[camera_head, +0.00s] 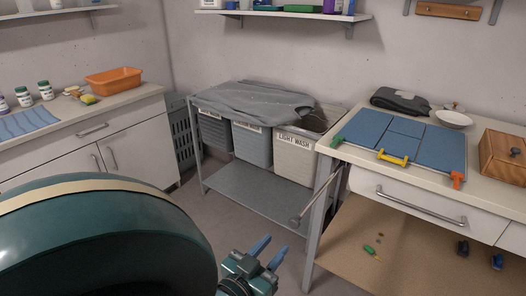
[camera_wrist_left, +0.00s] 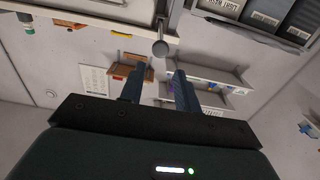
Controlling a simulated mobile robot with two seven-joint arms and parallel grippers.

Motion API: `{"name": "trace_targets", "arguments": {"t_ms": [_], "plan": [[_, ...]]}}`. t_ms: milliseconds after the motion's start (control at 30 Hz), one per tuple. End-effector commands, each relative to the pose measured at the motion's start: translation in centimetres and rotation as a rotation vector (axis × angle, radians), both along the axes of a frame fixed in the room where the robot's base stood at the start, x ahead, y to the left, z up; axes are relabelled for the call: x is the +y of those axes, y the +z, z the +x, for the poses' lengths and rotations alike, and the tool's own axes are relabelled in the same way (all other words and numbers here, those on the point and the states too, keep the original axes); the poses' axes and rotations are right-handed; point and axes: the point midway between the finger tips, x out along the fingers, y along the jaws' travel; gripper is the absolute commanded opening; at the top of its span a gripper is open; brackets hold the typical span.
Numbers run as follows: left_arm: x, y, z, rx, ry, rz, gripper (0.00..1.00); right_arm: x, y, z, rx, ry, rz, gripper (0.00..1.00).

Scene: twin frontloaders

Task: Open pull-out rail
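The pull-out rail looks to be the thin metal rod with a round end knob (camera_head: 295,220), beside the front left leg of the right-hand counter. The rod runs from under the counter's edge down-left in the head view. My left gripper (camera_head: 276,243) is open and empty, below and left of the knob in that view. In the left wrist view, the knob (camera_wrist_left: 160,48) shows just past the gap between the two open fingers (camera_wrist_left: 160,70). The fingers do not appear closed on it. My right gripper is not in view.
The counter's drawer (camera_head: 420,208) with a bar handle is shut. A blue folding board (camera_head: 402,141) lies on top. Left of the rail, laundry bins (camera_head: 294,158) stand in a metal-framed rack. The floor between the rack and my arm is clear.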

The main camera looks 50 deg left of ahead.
Motion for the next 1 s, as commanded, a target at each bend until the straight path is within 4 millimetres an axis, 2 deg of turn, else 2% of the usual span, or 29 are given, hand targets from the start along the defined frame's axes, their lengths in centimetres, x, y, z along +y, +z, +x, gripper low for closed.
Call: {"name": "trace_targets", "arguments": {"t_ms": [100, 300, 1000], "plan": [[-0.5, -0.1, -1.8, 0.003, 0.0, -0.001, 0.32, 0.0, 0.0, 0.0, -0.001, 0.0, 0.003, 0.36], [-0.8, 0.0, -3.2, 0.0, 0.0, -0.001, 0.32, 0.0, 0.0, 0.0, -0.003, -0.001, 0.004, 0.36], [-0.8, 0.0, -3.3, -0.001, 0.0, -0.001, 0.32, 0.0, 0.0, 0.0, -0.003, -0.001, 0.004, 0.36]]}}
